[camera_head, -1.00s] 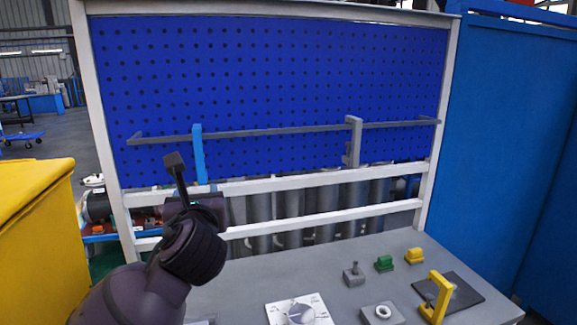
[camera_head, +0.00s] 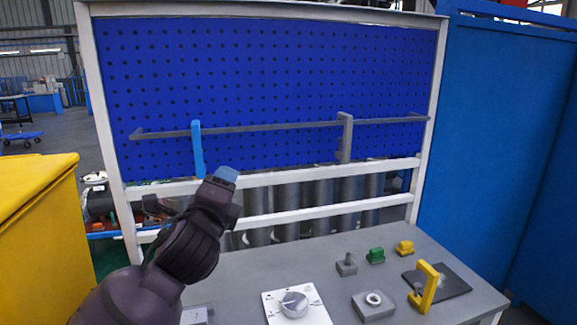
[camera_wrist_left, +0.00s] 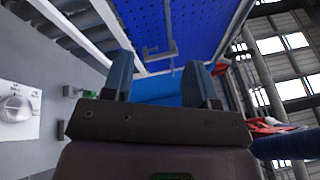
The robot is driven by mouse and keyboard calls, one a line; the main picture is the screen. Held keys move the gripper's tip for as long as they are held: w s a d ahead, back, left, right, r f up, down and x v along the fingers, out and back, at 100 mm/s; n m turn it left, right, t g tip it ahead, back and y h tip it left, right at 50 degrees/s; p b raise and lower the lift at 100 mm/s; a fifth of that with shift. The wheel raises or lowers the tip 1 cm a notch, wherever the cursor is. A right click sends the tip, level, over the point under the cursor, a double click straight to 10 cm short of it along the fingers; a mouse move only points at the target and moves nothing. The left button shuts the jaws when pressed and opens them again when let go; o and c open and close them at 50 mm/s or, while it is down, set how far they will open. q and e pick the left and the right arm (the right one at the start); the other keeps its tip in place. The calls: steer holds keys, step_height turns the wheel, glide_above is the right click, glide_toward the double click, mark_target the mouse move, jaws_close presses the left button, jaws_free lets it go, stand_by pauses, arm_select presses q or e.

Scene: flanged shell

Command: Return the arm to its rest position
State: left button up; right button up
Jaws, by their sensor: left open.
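My left arm comes in from the lower left in the head view. Its gripper (camera_head: 224,174) is raised in front of the lower rails of the pegboard frame, above the grey table (camera_head: 250,268). In the left wrist view the two blue-tipped fingers of the gripper (camera_wrist_left: 162,84) stand apart with nothing between them. Past them the blue pegboard and the hall roof show at a steep tilt. My right gripper is in neither view.
On the table are a white dial plate (camera_head: 295,304), a grey block with a ring (camera_head: 373,304), a small grey part (camera_head: 346,265), a green part (camera_head: 376,256), a yellow part (camera_head: 404,247) and a yellow handle (camera_head: 427,287). The blue pegboard (camera_head: 270,80) stands behind. A yellow cabinet (camera_head: 35,240) is left.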

arm_select(q)
steer(key=s+a+f+n+g+h, duration=0.1)
steer(key=s+a+f+n, duration=0.1)
steer(key=f+n, duration=0.45)
steer(key=s+a+f+n+g, duration=0.1)
steer(key=s+a+f+n, duration=0.2)
steer(key=f, duration=0.7)
steer(key=s+a+f+n+g+h, duration=0.1)
steer(key=s+a+f+n, duration=0.1)
steer(key=f+n, duration=0.55)
steer(key=s+a+f+n+g+y, duration=0.2)
steer(key=s+a+f, duration=0.2)
steer(key=s+f, duration=0.7)
steer(key=s+a+f+n+g+y+b, duration=0.1)
steer(key=s+a+f+n+g, duration=0.1)
steer(key=s+f, duration=0.9)
steer(key=shift+a+f+n+g+y, duration=0.4)
steer(key=shift+a+n, duration=0.2)
steer(key=shift+a, duration=0.6)
steer(key=shift+b, duration=0.35)
